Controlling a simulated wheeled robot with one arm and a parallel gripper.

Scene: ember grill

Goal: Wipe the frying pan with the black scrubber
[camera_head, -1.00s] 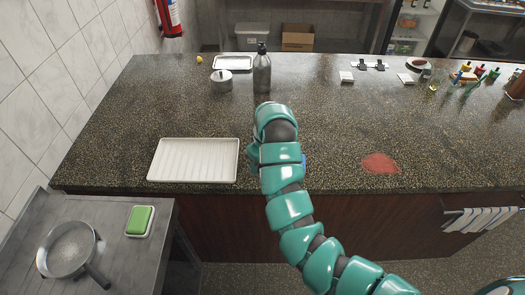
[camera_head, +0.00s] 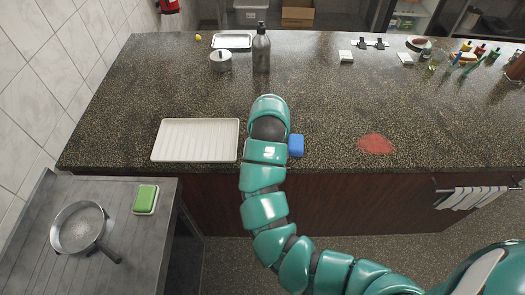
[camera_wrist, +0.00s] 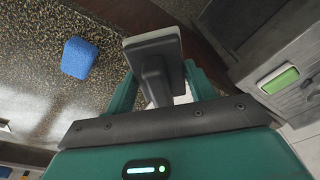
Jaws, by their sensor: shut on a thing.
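The frying pan (camera_head: 77,228) lies on the grey metal side table at the lower left, its handle pointing to the lower right. Its inside shows a pale, cloudy patch. In the wrist view my gripper (camera_wrist: 163,88) is shut on a dark grey-black scrubber (camera_wrist: 152,68) with a flat, pale-edged head. In the head view my arm hides the gripper and the scrubber, near the counter's front edge. The scrubber is apart from the pan.
A green sponge (camera_head: 146,198) sits in a white dish on the side table (camera_head: 125,262). A white ribbed tray (camera_head: 196,140) and a blue sponge (camera_head: 296,146) lie on the speckled counter (camera_head: 325,100). A bottle (camera_head: 261,50) and a lidded pot (camera_head: 220,62) stand behind.

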